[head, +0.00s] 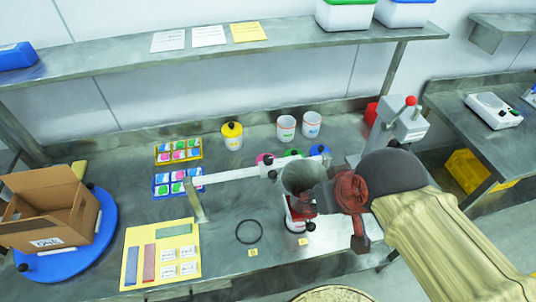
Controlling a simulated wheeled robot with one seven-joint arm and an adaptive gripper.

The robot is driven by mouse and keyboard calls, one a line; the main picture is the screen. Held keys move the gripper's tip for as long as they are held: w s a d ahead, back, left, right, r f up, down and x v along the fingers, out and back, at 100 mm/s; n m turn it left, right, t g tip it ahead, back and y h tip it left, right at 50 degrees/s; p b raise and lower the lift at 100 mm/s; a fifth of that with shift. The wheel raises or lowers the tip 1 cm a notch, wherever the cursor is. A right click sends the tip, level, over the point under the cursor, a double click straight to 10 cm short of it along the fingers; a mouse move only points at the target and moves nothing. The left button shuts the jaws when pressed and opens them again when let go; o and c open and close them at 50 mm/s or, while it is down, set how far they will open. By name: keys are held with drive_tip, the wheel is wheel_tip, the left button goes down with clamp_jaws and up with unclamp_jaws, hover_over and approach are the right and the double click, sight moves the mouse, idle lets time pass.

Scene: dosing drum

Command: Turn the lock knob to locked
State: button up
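A grey metal drum or funnel (301,176) sits at the right end of a white horizontal arm (240,174), above the bench. A red and white container (294,222) stands below it, partly covered. My gripper (314,203) is at the right side of the drum, close to it or touching it; I cannot tell which. Its fingers are dark, small and partly hidden, so their opening does not show. A small dark knob-like part (310,226) is just below the fingers. I cannot tell whether it is the lock knob, and no locked or unlocked mark is readable.
A grey machine with a red-ball lever (410,101) stands behind my arm. White cups (286,127) and a yellow jar (232,135) stand at the back. A black ring (249,232) lies left of the container. A cardboard box (50,212) sits on a blue turntable (82,250).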

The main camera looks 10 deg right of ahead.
drive_tip(key=g+p, duration=0.1)
drive_tip(key=p, duration=0.1)
drive_tip(key=n+g+p, duration=0.5)
drive_tip(key=n+p, duration=0.6)
drive_tip(key=p, duration=0.4)
hover_over(268, 158)
drive_tip(key=f, duration=0.5)
drive_tip(key=shift+s, duration=0.2)
drive_tip(key=shift+w+r+n+t, duration=0.25)
drive_tip(key=shift+r+n+t, duration=0.1)
drive_tip(key=shift+n, duration=0.75)
drive_tip(key=shift+f, duration=3.9)
drive_tip(key=shift+c, duration=0.8)
